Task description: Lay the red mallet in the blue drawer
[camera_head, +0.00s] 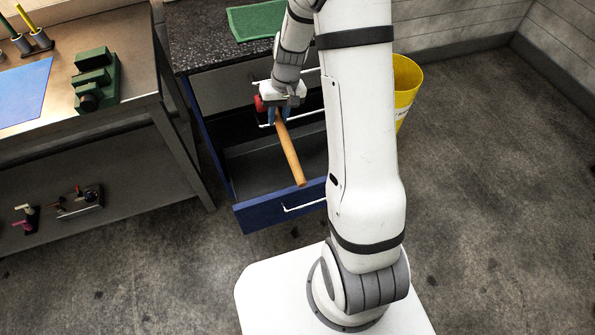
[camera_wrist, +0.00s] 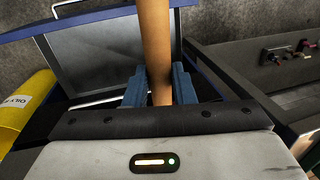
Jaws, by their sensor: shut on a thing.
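The mallet has a red head (camera_head: 260,103) and a tan wooden handle (camera_head: 290,152). My gripper (camera_head: 279,116) is shut on the handle close to the head and holds it above the open blue drawer (camera_head: 262,214). The handle slants down toward the drawer's front in the head view. In the wrist view the handle (camera_wrist: 156,50) stands between the two blue fingers (camera_wrist: 158,88), and the head is out of sight. The drawer's grey floor (camera_wrist: 100,52) shows beside the handle and looks bare where I can see it. My arm hides the drawer's right part.
A dark speckled counter with a green mat (camera_head: 257,20) stands above the drawer. A workbench (camera_head: 128,95) with a green vise (camera_head: 96,78) is at the left, its lower shelf holding small tools. A yellow bin (camera_head: 406,82) stands at the right. Floor at the right is clear.

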